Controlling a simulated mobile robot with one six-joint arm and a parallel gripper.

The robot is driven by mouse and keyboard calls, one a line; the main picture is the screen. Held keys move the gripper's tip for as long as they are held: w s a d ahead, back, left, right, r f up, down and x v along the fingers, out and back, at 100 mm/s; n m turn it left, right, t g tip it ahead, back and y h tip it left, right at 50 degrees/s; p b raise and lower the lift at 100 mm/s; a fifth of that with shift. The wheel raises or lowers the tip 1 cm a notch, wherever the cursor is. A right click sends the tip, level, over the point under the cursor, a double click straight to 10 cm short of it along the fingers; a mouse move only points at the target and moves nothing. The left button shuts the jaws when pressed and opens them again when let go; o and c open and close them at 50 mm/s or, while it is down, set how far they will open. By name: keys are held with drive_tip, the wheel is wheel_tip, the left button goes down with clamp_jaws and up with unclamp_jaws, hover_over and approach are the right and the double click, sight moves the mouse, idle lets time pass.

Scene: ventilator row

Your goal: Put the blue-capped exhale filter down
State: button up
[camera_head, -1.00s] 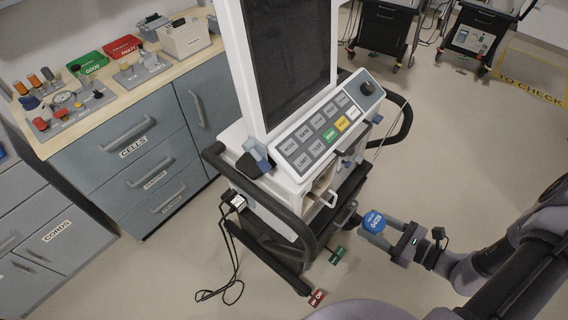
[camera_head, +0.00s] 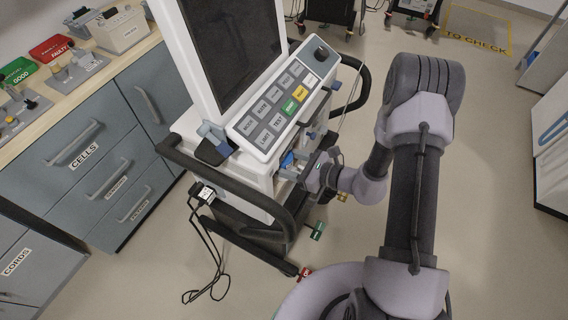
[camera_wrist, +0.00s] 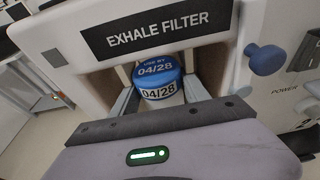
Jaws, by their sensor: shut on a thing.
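The blue-capped exhale filter (camera_wrist: 158,78) shows in the wrist view with "USE BY 04/28" on its blue cap and white side. It stands between the fingers of my gripper (camera_wrist: 160,92), which is shut on it. The filter is at the mouth of the bay under the black "EXHALE FILTER" label (camera_wrist: 158,33). Whether it touches the bay floor is hidden. In the head view, my gripper (camera_head: 300,168) reaches into the side of the ventilator (camera_head: 262,150), and a bit of the blue cap (camera_head: 287,159) shows there.
A blue knob (camera_wrist: 265,59) sticks out right of the bay. The ventilator's black handle rail (camera_head: 240,190) runs in front. A drawer cabinet (camera_head: 100,165) with green and red trays (camera_head: 50,47) stands left. Floor to the right is open.

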drive_tip(key=shift+f, duration=0.25)
drive_tip(key=shift+w+a, duration=0.15)
drive_tip(key=shift+f, duration=0.1)
drive_tip(key=o, duration=1.4)
drive_tip(key=shift+c, duration=0.2)
